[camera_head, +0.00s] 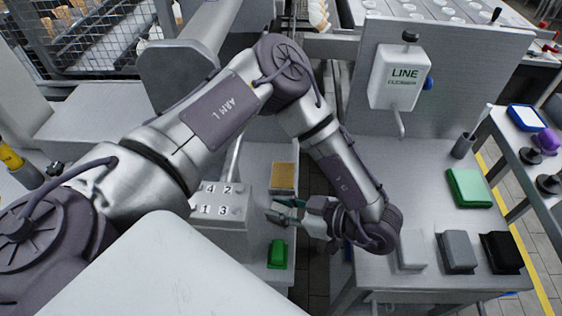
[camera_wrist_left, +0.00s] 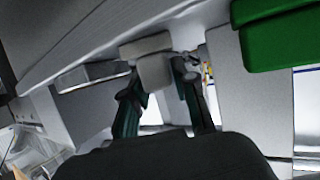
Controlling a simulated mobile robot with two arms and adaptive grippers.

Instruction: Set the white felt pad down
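My left gripper (camera_head: 274,209) reaches leftward beside the number-marked grey box in the head view. In the left wrist view my left gripper (camera_wrist_left: 160,82) has its two dark green fingers on either side of a pale block, the white felt pad (camera_wrist_left: 153,70). The fingertips appear to touch its narrower part, and its wider part (camera_wrist_left: 145,46) lies beyond them. In the head view the pad is hard to make out against the pale background. My right gripper is not in view.
The grey box (camera_head: 217,213) and a green block (camera_head: 277,254) are near the gripper; a green block also shows in the wrist view (camera_wrist_left: 285,40). Pale (camera_head: 411,252), grey (camera_head: 458,250) and black (camera_head: 502,252) blocks stand on the right table, with a green box (camera_head: 468,188) behind.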

